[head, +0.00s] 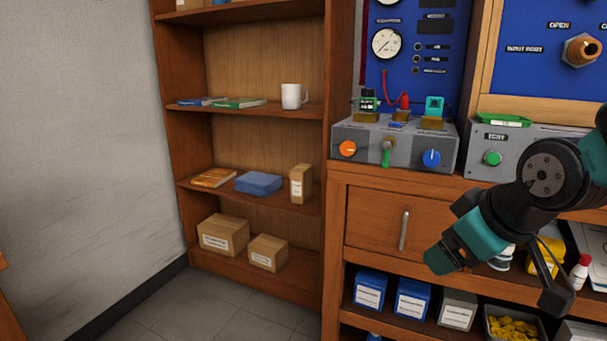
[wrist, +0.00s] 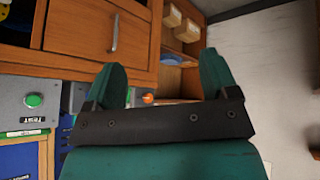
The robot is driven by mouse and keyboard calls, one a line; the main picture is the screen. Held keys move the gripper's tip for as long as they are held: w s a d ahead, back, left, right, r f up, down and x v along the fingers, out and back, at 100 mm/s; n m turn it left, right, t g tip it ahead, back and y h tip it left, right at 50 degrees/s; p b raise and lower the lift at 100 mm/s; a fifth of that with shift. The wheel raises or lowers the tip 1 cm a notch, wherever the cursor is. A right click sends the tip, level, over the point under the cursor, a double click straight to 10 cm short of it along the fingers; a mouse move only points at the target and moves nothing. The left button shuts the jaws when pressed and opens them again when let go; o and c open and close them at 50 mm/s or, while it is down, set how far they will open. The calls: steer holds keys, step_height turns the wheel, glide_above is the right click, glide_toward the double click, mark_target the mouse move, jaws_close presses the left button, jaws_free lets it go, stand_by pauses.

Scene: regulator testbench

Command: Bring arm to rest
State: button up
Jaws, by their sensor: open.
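My gripper (wrist: 160,72) shows in the wrist view as two teal fingers spread well apart with nothing between them. In the head view my teal and black arm comes in from the right edge, and the gripper end (head: 455,250) hangs in front of the cabinet, right of the drawer handle. No held object shows. The fingertips are hard to make out in the head view. The wrist view is turned about upside down, with the drawer (wrist: 90,28) at its upper left.
The grey testbench box (head: 352,136) with knobs stands on the cabinet top behind my arm. A wooden drawer (head: 375,220) is shut. A bookcase (head: 255,150) stands left. The floor (head: 225,308) in front of it is clear.

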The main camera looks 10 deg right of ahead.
steer(key=s+a+f+n+g+y, duration=0.25)
steer(key=s+a+g, duration=0.45)
steer(key=s+a, duration=0.55)
step_height(320, 180, up, 24)
steer(key=p, duration=2.3)
steer(key=shift+s+d+r+m+y, duration=0.15)
steer(key=shift+s+d+m+y, duration=0.2)
steer(key=shift+s+d, duration=0.1)
